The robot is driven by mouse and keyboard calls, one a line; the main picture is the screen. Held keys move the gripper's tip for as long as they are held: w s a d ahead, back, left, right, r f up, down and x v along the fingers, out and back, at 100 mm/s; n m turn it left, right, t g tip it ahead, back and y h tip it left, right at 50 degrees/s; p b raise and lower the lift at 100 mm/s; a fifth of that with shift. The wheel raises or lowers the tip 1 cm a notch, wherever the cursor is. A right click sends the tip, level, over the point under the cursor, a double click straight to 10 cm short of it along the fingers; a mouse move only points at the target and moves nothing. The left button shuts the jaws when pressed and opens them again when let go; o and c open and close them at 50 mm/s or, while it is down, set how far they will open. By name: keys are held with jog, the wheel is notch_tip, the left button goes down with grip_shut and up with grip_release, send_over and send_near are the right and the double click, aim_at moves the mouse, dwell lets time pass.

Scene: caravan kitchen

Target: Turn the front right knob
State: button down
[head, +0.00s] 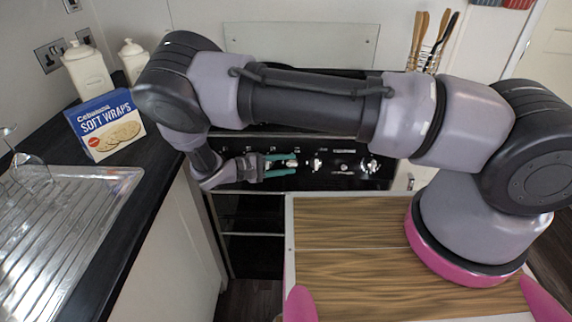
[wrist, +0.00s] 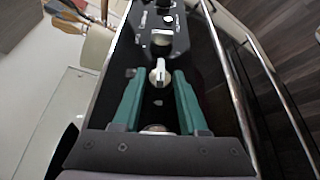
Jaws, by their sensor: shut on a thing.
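The black control panel (head: 333,174) of the cooker carries a row of silver knobs and small fittings. My gripper (head: 294,164), with teal fingers, reaches in from the left along the panel. In the wrist view my gripper (wrist: 158,74) has one finger on each side of a pale knob (wrist: 159,71), closed on it near the fingertips. The knob's bar points along the fingers. Another knob (head: 317,163) sits just right of the fingertips, and it also shows in the wrist view (wrist: 161,38). A further round fitting lies by the palm, partly hidden. I cannot tell which burner each knob serves.
Metal rails (wrist: 232,80) run along the cooker front. A wooden-topped surface (head: 345,225) lies in front of the cooker. A soft wraps box (head: 105,125) and a steel sink drainer (head: 75,215) are on the left counter. My arm hides most of the hob.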

jog(key=shift+c, duration=2.3)
grip_release()
jog(key=shift+r, duration=0.1)
notch_tip(320, 180, up, 10)
